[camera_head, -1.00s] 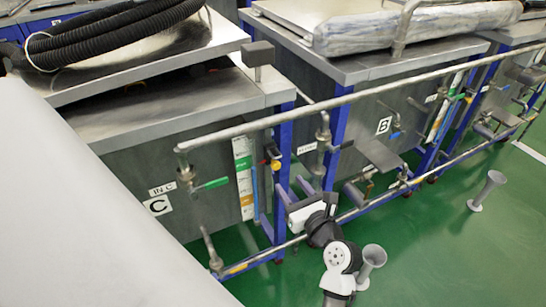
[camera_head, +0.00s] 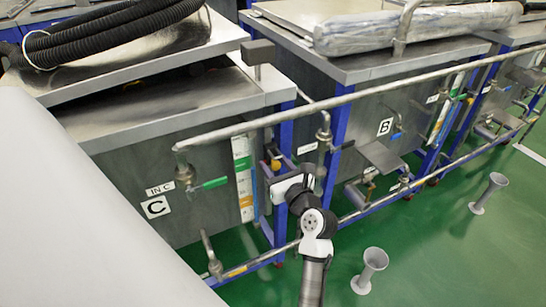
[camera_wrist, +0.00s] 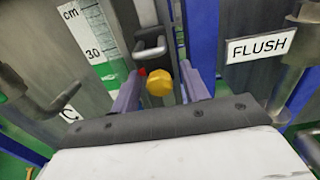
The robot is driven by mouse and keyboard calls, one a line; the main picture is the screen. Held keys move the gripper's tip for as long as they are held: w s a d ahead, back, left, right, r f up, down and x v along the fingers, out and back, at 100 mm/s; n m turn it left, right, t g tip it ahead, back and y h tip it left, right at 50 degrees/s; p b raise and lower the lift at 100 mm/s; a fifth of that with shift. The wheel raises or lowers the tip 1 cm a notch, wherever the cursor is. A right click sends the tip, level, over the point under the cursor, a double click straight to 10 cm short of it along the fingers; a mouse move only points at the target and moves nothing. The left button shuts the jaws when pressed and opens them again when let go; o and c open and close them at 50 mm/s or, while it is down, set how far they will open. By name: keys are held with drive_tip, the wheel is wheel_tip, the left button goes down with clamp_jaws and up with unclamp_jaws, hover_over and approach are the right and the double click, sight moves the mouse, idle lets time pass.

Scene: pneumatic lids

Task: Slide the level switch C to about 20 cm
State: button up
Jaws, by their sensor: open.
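The level switch C appears to be the yellow knob (camera_wrist: 158,82) with a small red mark on its left, in the wrist view. In the head view, the knob (camera_head: 276,165) is at the right front edge of tank C (camera_head: 156,207). A vertical cm scale (camera_wrist: 92,45) with a 30 mark stands to its left; the exact reading cannot be told. My gripper (camera_wrist: 160,74) is open, with one purple finger on each side of the knob. Contact is not clear. In the head view, my gripper (camera_head: 282,170) is at the knob's height beside the scale (camera_head: 243,178).
A grey handle (camera_wrist: 150,48) is just above the knob. The FLUSH label (camera_wrist: 261,46) and a pipe are to the right. A horizontal pipe (camera_head: 250,126) runs above my gripper in the head view. A green-handled valve (camera_head: 214,183) is left.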

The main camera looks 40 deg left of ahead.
drive_tip(key=shift+c, duration=0.4)
drive_tip(key=c, duration=0.9)
drive_tip(key=shift+o, duration=0.2)
wheel_tip(320, 180, down, 7)
drive_tip(key=b, duration=0.3)
drive_tip(key=o, duration=0.9)
drive_tip(key=shift+o, duration=0.2)
drive_tip(key=shift+d, duration=0.15)
drive_tip(key=shift+p+v, duration=0.45)
drive_tip(key=shift+v, duration=2.45)
